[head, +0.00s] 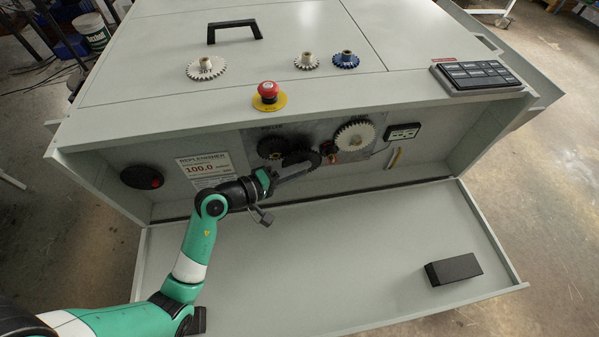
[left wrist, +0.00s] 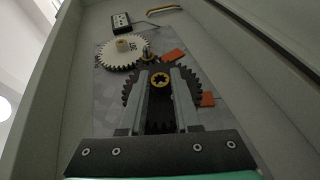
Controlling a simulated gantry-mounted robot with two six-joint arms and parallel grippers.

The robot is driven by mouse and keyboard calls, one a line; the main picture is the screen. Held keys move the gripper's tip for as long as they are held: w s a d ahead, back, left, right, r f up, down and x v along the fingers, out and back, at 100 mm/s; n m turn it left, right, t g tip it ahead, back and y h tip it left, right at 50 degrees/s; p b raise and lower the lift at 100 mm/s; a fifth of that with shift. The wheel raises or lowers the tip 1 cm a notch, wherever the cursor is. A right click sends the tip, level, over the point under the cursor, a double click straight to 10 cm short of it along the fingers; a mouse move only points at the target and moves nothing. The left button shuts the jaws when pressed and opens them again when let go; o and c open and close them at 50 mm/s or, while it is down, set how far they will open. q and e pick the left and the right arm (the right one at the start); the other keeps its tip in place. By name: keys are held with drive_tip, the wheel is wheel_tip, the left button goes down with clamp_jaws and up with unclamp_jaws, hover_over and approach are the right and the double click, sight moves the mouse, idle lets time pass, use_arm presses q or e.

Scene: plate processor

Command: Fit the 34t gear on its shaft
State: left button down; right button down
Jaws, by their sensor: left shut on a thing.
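A dark toothed gear (head: 300,158) with a brass-coloured hub is at the gear panel inside the open front of the machine. I take it for the 34t gear, but I cannot read its marking. My left gripper (head: 305,167) is shut on it; in the left wrist view the fingers (left wrist: 161,82) lie either side of the hub of the dark gear (left wrist: 133,93). A bare metal shaft end (left wrist: 147,54) shows just beyond it. Whether a shaft is inside the held gear's hub, I cannot tell. My right gripper is not in view.
A large white gear (head: 354,135) and another dark gear (head: 271,147) are on the panel. Loose gears (head: 207,68) (head: 306,61) (head: 346,60) and a red stop button (head: 268,89) are on top. A black block (head: 453,270) lies on the lowered door (head: 370,250), otherwise clear.

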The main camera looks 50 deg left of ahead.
use_arm(q)
drive_tip(key=shift+a, duration=0.15)
drive_tip(key=c, duration=0.5)
unclamp_jaws()
drive_tip(key=shift+c, duration=0.2)
drive_tip(key=p+v, duration=0.2)
drive_tip(key=v, duration=0.9)
drive_tip(key=shift+s, duration=0.25)
